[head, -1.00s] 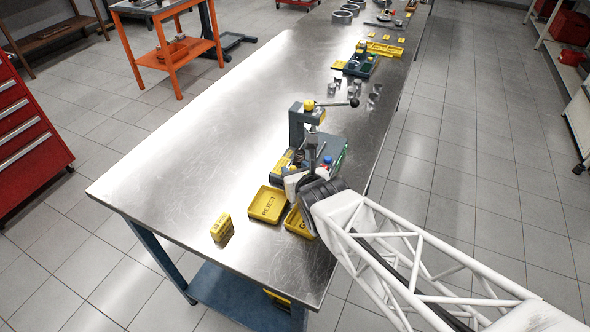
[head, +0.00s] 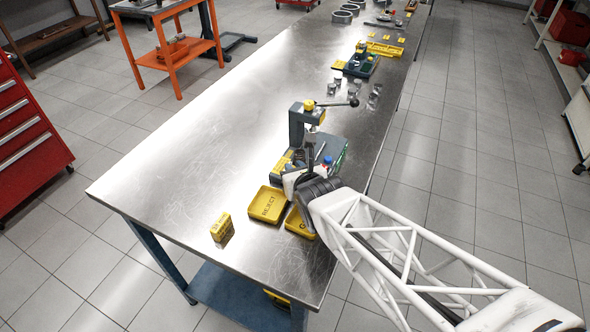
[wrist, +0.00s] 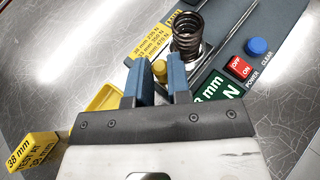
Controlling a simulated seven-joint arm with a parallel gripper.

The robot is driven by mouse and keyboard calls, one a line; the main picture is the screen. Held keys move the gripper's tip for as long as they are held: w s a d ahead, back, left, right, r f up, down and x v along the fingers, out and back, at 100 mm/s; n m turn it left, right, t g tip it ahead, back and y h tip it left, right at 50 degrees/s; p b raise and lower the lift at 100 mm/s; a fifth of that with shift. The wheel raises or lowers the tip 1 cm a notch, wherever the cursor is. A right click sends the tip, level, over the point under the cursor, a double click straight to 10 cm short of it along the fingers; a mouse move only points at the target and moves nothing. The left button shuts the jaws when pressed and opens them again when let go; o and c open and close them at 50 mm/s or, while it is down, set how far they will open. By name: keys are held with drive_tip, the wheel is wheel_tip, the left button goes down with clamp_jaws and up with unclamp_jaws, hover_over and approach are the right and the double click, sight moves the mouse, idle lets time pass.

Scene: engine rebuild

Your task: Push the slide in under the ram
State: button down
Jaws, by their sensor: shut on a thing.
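In the wrist view my gripper (wrist: 156,76) has its two blue fingers on either side of a small yellow knob (wrist: 160,69) and is shut on it. A dark coil spring (wrist: 187,36) stands upright just beyond the knob, on a light metal part that looks like the slide (wrist: 203,54). The slide is mostly hidden by the spring and fingers. In the head view the bench press (head: 297,130) stands behind my gripper, with its ram (head: 311,140) above the base. My gripper and wrist hide the knob and the front of the base there.
The press lever (head: 338,104) points right. A yellow REJECT tray (head: 267,218), a second yellow tray (head: 296,225) and a yellow block (head: 221,226) lie near the press. The base carries a blue button (wrist: 257,46) and a red switch (wrist: 239,67). The bench's left side is clear.

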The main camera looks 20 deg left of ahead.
drive_tip(key=shift+w, duration=0.1)
drive_tip(key=shift+w+r, duration=0.2)
drive_tip(key=shift+w, duration=4.45)
drive_tip(key=c, duration=1.1)
unclamp_jaws()
drive_tip(key=shift+f, duration=0.1)
drive_tip(key=shift+s+d, duration=0.15)
drive_tip(key=shift+v, duration=3.7)
drive_tip(key=shift+d, duration=0.1)
